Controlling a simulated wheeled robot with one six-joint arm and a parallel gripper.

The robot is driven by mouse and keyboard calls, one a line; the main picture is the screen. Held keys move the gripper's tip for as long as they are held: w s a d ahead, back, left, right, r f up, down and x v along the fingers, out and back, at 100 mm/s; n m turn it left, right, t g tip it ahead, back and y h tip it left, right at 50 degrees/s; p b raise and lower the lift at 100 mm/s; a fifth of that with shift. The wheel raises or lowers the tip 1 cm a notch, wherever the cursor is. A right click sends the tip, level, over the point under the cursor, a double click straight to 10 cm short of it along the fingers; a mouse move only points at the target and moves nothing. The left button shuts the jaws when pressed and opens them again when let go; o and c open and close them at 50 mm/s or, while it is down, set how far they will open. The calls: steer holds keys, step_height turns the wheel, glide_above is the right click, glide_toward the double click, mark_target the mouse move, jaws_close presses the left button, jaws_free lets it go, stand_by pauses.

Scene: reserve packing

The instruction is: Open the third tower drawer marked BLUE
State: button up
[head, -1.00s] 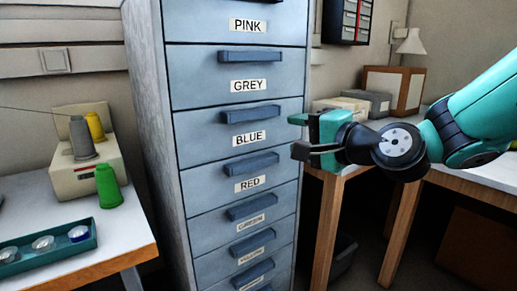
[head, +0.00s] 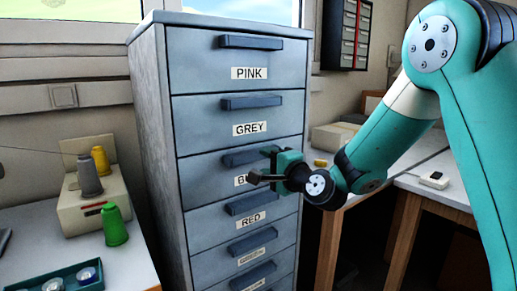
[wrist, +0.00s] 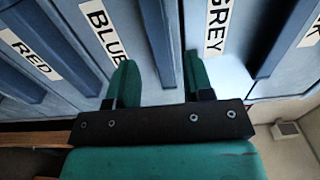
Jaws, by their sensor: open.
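The BLUE drawer (head: 203,178) is third from the top in the blue-grey tower and is closed flush. Its dark bar handle (head: 240,159) shows left of my gripper (head: 262,164), and its label is partly covered by a finger. My gripper is open at the right part of the handle, one finger above and one below. In the wrist view the BLUE handle (wrist: 154,35) runs between the two green fingers of my gripper (wrist: 160,64). The fingers are apart and not clamped on it. I cannot tell how deep the handle sits between them.
Closed drawers PINK (head: 215,70) and GREY (head: 200,125) are above, RED (head: 205,222) below. A left table holds thread spools (head: 88,176) and a teal tray (head: 45,281). A worktop (head: 440,175) stands to the right, close to my arm.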

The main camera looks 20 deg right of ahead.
mark_target(257, 158)
steer(key=shift+p+x, duration=0.4)
steer(key=shift+x, duration=1.7)
jaws_close()
